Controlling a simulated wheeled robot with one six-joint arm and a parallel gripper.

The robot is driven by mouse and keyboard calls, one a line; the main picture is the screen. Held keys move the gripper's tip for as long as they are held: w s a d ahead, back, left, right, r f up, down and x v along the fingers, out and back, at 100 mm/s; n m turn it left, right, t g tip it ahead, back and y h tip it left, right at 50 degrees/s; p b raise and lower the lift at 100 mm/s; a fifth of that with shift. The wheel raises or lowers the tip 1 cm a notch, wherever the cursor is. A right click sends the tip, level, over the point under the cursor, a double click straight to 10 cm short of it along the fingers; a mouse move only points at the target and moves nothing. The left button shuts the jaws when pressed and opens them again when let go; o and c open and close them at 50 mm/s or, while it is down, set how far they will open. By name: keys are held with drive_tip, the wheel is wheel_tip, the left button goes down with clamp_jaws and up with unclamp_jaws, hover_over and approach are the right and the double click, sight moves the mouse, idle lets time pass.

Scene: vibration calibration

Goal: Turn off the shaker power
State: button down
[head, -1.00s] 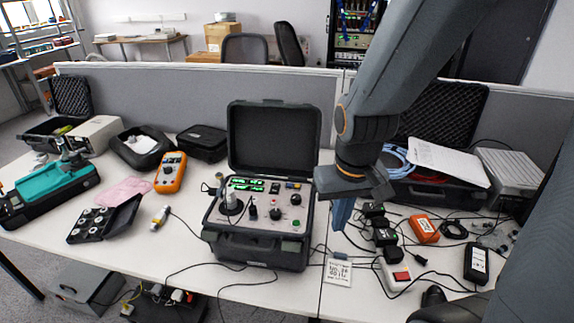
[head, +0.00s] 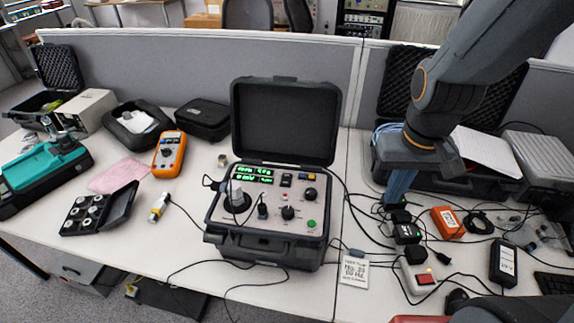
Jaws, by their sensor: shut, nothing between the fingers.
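The shaker (head: 265,222) is an open black case on the desk, lid raised. Its grey panel carries lit green displays (head: 252,174), a large black dial with a pale post (head: 236,197), smaller black knobs, a few small colored buttons, and a green button (head: 311,224) at the lower right. A small dark switch (head: 286,179) sits beside the displays. I cannot tell which control is the power. My gripper (head: 396,194) is shut and empty, its blue fingers pointing down at the right of the case, apart from it, near black adapters.
A white power strip with a red switch (head: 424,279) lies at the right, with cables and black adapters (head: 407,234) around it. An orange box (head: 447,222) is close to my gripper. A label card (head: 354,270) lies right of the case. A grey divider (head: 200,80) stands behind.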

drive_tip(key=w+a+r+n+b, duration=0.1)
drive_tip(key=w+a+r+n, duration=0.1)
drive_tip(key=w+a+n, duration=0.4)
drive_tip(key=w+a+r+n+b, duration=0.1)
drive_tip(key=w+a+r+n, duration=0.2)
drive_tip(key=a, duration=0.4)
wheel_tip(320, 180, up, 4)
drive_tip(key=n+b, duration=0.1)
drive_tip(key=n, duration=0.6)
hover_over(286, 176)
drive_tip(key=s, duration=0.2)
drive_tip(key=shift+a, duration=0.2)
drive_tip(key=shift+f, duration=0.1)
drive_tip(key=f+p, duration=0.1)
drive_tip(key=f, duration=0.3)
drive_tip(key=w+f+p, duration=0.1)
drive_tip(key=f, duration=0.4)
drive_tip(key=f+p, duration=0.1)
drive_tip(key=f, duration=0.3)
drive_tip(key=shift+w+d+f, duration=0.1)
drive_tip(key=shift+w+f, duration=0.25)
drive_tip(key=shift+f, duration=0.05)
